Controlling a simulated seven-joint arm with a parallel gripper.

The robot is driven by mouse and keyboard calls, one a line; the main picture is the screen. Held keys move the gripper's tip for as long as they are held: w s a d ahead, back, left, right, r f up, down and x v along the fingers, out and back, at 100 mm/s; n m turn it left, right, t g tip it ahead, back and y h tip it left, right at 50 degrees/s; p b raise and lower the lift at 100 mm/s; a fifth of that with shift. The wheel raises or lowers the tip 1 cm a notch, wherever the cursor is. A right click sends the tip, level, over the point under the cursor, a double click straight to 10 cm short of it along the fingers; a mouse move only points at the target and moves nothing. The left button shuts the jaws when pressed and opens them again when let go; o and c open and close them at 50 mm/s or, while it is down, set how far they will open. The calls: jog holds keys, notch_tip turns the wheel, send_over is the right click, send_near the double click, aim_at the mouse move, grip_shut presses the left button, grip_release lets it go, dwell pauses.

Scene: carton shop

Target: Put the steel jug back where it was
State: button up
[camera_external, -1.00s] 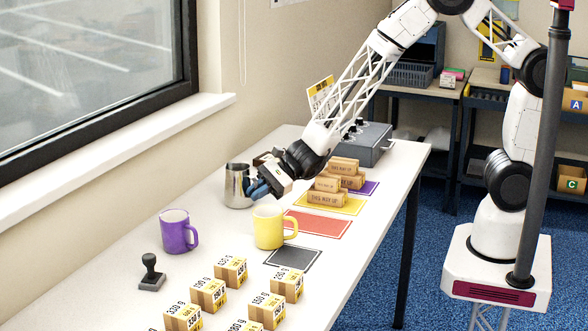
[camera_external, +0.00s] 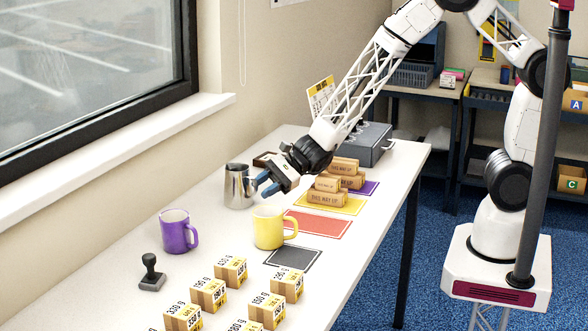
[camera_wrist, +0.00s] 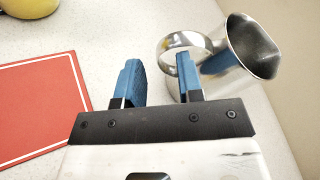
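The steel jug (camera_external: 238,190) stands upright on the white table near the window-side wall. In the wrist view the jug (camera_wrist: 250,50) is at the upper right, its ring-like handle (camera_wrist: 183,42) toward my fingers. My gripper (camera_external: 266,184) is just right of the jug in the external view.
A yellow mug (camera_external: 268,229) stands in front of my gripper, with a purple mug (camera_external: 174,234) further left. A red mat (camera_external: 318,223) and a grey mat (camera_external: 293,258) lie nearby. Small cartons (camera_external: 231,271) and a stamp (camera_external: 151,272) are toward the front.

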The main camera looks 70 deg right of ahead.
jog(key=v, duration=0.9)
jog(key=shift+d, duration=0.1)
jog(key=shift+s+r, duration=0.1)
dwell(0.6)
jog(key=s+d+r+n+g+h, duration=0.1)
jog(key=s+d+r+n+g, duration=0.15)
jog(key=s+r+n, duration=0.35)
jog(key=s+d+r+n+g+h, duration=0.1)
jog(key=s+d+r+n+g, duration=0.15)
jog(key=s+r, duration=0.4)
jog(key=s+d+r+n+h, duration=0.3)
jog(key=s+d+n+h, duration=0.1)
jog(key=s+d, duration=0.4)
jog(key=s+d+r+n+h, duration=0.4)
jog(key=s+d, duration=0.4)
jog(key=s, duration=0.3)
jog(key=n+h, duration=0.1)
jog(key=h, duration=0.1)
jog(key=shift+d+r+h, duration=0.2)
jog(key=shift+r+h, duration=0.05)
jog(key=shift+h, duration=0.05)
